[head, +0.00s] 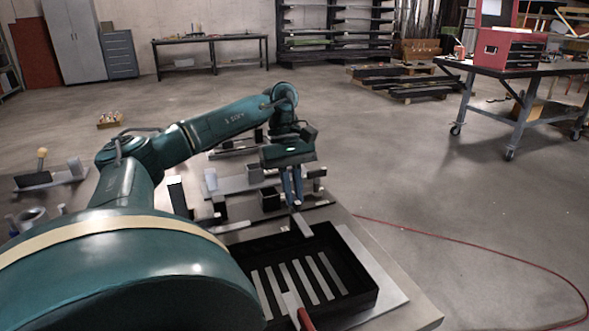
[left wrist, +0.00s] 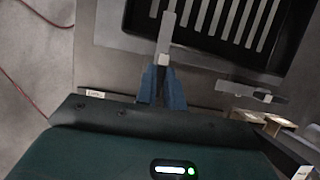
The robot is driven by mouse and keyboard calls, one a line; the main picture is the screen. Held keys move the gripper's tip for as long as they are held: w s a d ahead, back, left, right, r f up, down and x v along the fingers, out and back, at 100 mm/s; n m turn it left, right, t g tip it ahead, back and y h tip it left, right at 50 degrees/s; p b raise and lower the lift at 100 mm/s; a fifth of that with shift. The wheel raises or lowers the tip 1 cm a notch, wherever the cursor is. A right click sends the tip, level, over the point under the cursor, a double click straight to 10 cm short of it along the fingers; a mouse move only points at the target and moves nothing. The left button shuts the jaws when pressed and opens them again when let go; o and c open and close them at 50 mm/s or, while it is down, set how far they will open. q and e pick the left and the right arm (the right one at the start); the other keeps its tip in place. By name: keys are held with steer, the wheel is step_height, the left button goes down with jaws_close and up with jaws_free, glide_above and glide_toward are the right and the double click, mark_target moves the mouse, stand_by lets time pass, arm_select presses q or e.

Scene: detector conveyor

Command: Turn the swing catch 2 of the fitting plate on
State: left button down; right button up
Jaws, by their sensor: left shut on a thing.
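The bar also shows in the head view (head: 302,226), reaching over the tray's rim. It looks like a swing catch, but I cannot read a number on it. A similar grey bar (left wrist: 238,89) with a dark and white piece lies to the right in the left wrist view. My right gripper is not in view.
The black tray (head: 368,295) has several pale slats. A white and red object (head: 293,302) lies over its front. Dark blocks and posts (head: 270,198) stand behind my gripper. A red cable (head: 470,248) runs over the floor at the right.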

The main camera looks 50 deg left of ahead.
arm_select(q)
steer(key=c, duration=1.5)
jaws_free()
steer(key=shift+r, duration=0.1)
